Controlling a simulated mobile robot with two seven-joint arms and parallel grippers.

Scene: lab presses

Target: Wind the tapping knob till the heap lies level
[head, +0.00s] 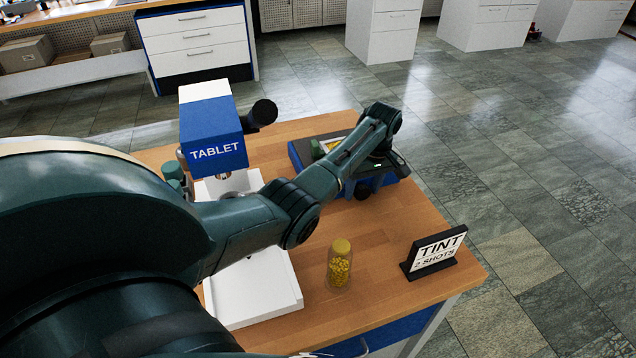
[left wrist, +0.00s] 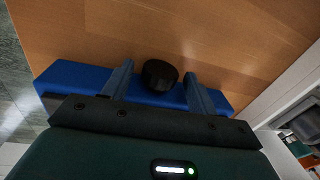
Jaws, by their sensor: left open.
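A low blue box with a dark top (head: 308,150) stands at the back right of the wooden table, mostly behind my left arm. A black round knob (head: 362,192) sticks out of its front. In the left wrist view the knob (left wrist: 160,75) lies between the two fingers, with a gap on each side. My left gripper (head: 366,183) is open around it; it also shows in the left wrist view (left wrist: 158,76). A small pale yellow patch (head: 332,144) shows on the box top, partly hidden; I cannot tell the heap's shape. My right gripper is out of view.
A blue and white TABLET press (head: 212,140) with a white base tray (head: 275,285) stands left, partly behind my arm. A jar of yellow pieces (head: 339,268) and a TINT 2 SHOTS sign (head: 432,254) stand near the front edge. The tabletop between them is clear.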

